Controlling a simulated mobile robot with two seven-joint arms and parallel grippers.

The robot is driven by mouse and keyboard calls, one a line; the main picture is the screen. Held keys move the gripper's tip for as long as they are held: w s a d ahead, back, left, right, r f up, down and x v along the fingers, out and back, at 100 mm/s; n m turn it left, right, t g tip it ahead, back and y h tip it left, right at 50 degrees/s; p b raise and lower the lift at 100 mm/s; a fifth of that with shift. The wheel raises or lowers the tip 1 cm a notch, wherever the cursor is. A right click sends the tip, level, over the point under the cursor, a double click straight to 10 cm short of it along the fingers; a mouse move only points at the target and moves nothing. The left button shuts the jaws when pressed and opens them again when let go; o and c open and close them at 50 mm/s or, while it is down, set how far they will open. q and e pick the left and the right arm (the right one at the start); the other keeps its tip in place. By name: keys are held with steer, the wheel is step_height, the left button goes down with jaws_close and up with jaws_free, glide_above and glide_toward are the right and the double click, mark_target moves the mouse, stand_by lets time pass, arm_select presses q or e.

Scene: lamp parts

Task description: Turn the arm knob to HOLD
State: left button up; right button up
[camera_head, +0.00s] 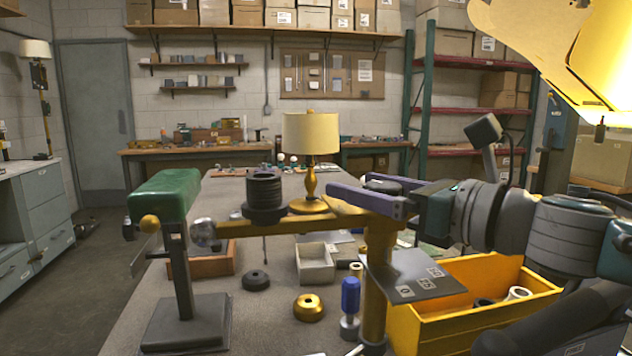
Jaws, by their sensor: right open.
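A yellow horizontal arm (335,223) rests on a yellow post (376,290). A dark round knob (382,186) shows above the post end of this arm, and I take it to be the arm knob. My right gripper (354,186) comes in from the right with its two purple fingers apart, one on the near side and one on the far side of the knob. Whether they touch it I cannot tell. A dark plate (413,275) with small pale markings hangs below the gripper; its setting is not readable. My left gripper is not in view.
A black ribbed cylinder (264,192) sits on the yellow arm. A green-headed stand (165,198) is at left. A blue-handled tool (350,300), a brass ring (308,308) and a yellow bin (445,335) are close by. A bright yellow lampshade (560,50) hangs at upper right.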

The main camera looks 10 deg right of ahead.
steer(key=shift+w+a, duration=0.1)
steer(key=shift+c, duration=0.3)
jaws_close()
stand_by(0.4)
